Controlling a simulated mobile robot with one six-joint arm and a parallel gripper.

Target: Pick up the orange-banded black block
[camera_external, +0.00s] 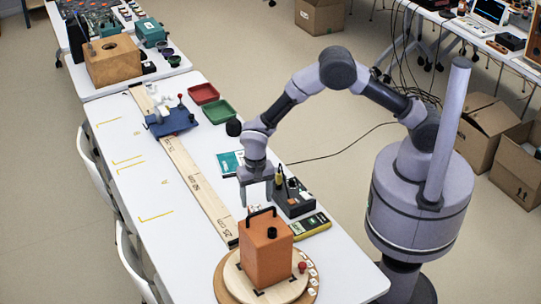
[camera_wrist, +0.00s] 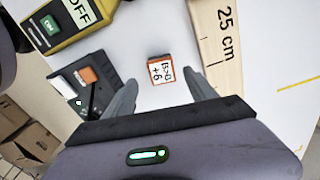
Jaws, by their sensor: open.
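My gripper (camera_external: 256,203) is open and points down above the white table (camera_external: 150,205) in the external view. In the wrist view my gripper (camera_wrist: 162,82) has its two fingers apart with nothing held. A small block (camera_wrist: 160,68) lies on the table just beyond and between the fingertips there. It has orange-brown sides and a white label with dark writing on its upper face. No black band pattern can be made out on it. I cannot make this block out in the external view.
A black box (camera_external: 293,197) is right of my gripper, with a yellow-edged device (camera_external: 310,225) in front. A wooden ruler (camera_external: 195,180) runs along the left. A tall orange box (camera_external: 266,250) with a black handle stands nearer the camera on a round wooden base (camera_external: 230,290).

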